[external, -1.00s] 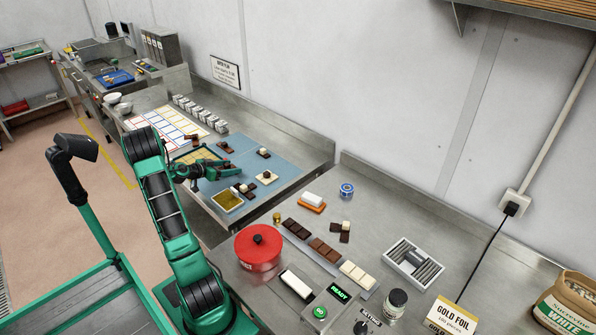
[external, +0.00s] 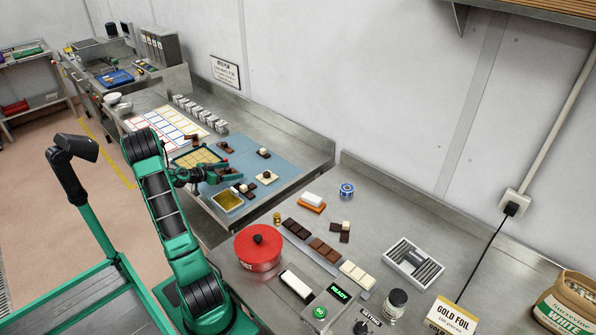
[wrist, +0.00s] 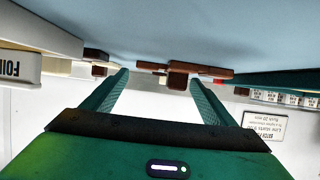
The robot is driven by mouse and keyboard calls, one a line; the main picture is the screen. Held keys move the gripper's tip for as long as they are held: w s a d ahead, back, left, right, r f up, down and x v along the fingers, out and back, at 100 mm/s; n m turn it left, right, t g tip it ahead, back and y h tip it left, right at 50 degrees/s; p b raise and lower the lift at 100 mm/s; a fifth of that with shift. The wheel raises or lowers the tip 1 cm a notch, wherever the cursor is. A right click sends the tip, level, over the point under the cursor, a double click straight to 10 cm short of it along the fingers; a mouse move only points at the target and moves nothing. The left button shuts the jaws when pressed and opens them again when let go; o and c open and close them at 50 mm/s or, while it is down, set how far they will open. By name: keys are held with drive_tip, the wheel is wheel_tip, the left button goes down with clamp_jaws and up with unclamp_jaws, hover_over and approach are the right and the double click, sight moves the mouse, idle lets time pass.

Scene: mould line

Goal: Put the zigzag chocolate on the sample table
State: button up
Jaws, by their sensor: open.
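My gripper (external: 232,174) is open and low over the blue mat (external: 283,153) on the far bench in the external view. Several small chocolates sit on the mat, including a dark one with a pale top (external: 263,152), one on a pale square (external: 266,176) and a dark one at the front (external: 244,188). Their top patterns are too small to tell which is zigzag. The wrist view is upside down; between the open fingers (wrist: 160,88) a brown chocolate (wrist: 180,76) shows beyond the tips, apart from them. I cannot tell which surface is the sample table.
A gold-coloured tray (external: 228,200) stands at the mat's front edge. A sheet with coloured cells (external: 165,125) and a row of small white boxes (external: 200,113) lie behind. A red pot (external: 257,255) and chocolate bars (external: 323,249) occupy the near bench. A gap separates the benches.

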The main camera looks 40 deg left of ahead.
drive_tip(key=v, duration=1.1)
drive_tip(key=shift+s+r, duration=0.1)
drive_tip(key=shift+s, duration=0.3)
drive_tip(key=x, duration=1.2)
drive_tip(key=shift+w+r, duration=0.1)
drive_tip(key=shift+r, duration=1.1)
